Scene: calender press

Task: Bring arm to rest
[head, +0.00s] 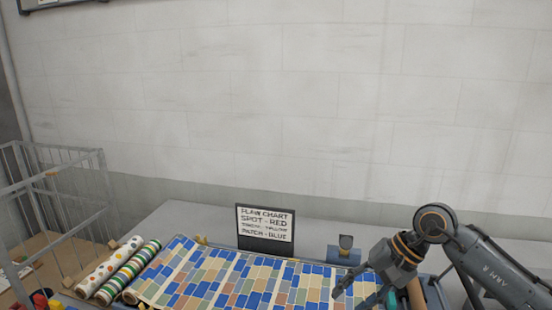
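My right arm (500,272), marked "ARM R", comes in from the right and bends down at a round grey joint. Its gripper (357,291) points down and to the left over the right part of a patterned sheet (215,278). Its fingers look spread, and I see nothing held between them. The lower fingertips are near the bottom edge of the picture, so I cannot tell whether they touch the sheet. My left gripper is not in view.
A flaw chart sign (265,230) stands behind the sheet. Patterned rolls (128,272) lie at left beside a wire cage (60,205). A small grey-blue device (346,252) stands near my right gripper. The grey surface (190,219) behind the sheet is mostly clear.

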